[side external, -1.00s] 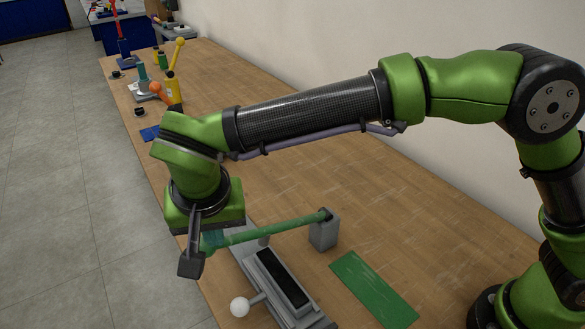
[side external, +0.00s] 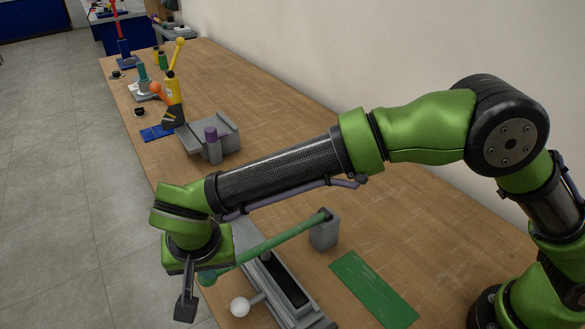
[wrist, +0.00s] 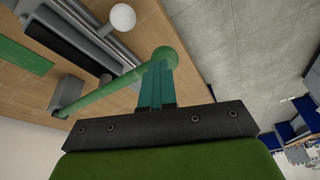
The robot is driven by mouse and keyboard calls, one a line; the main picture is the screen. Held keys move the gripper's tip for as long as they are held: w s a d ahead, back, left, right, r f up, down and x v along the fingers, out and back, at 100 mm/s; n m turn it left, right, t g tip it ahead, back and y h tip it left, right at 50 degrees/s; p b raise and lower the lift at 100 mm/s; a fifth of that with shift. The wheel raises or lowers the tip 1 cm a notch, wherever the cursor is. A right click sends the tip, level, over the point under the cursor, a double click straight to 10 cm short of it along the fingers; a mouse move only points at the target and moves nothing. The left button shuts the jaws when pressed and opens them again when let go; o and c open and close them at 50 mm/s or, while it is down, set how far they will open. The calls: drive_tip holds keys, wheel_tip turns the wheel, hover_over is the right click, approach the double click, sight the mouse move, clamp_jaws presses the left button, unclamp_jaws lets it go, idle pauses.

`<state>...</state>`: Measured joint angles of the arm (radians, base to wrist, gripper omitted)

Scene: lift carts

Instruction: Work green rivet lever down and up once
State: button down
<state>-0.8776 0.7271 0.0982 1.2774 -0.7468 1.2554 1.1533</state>
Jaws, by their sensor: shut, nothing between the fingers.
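The green lever (side external: 268,246) runs from a grey pivot block (side external: 324,232) down to the left, ending in a green ball knob (side external: 207,279) low near the table's left edge. In the wrist view, my gripper (wrist: 158,66) has its teal fingers closed together, with nothing held. The fingertips meet the picture of the ball knob (wrist: 165,54) and seem to press on it; exact contact cannot be told. In the side view, the fingers are mostly hidden by my wrist. The lever slopes downward from its pivot, close above the grey device.
A grey device with a dark top (side external: 284,279) and white knob (side external: 240,306) lies beneath the lever. A green plate (side external: 375,288) lies to the right. A grey fixture with a purple knob (side external: 211,134) and a yellow-handled lever (side external: 174,60) stand farther back. The wall borders the table's right.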

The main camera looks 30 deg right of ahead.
drive_tip(key=shift+s+f, duration=0.1)
drive_tip(key=shift+f, duration=0.25)
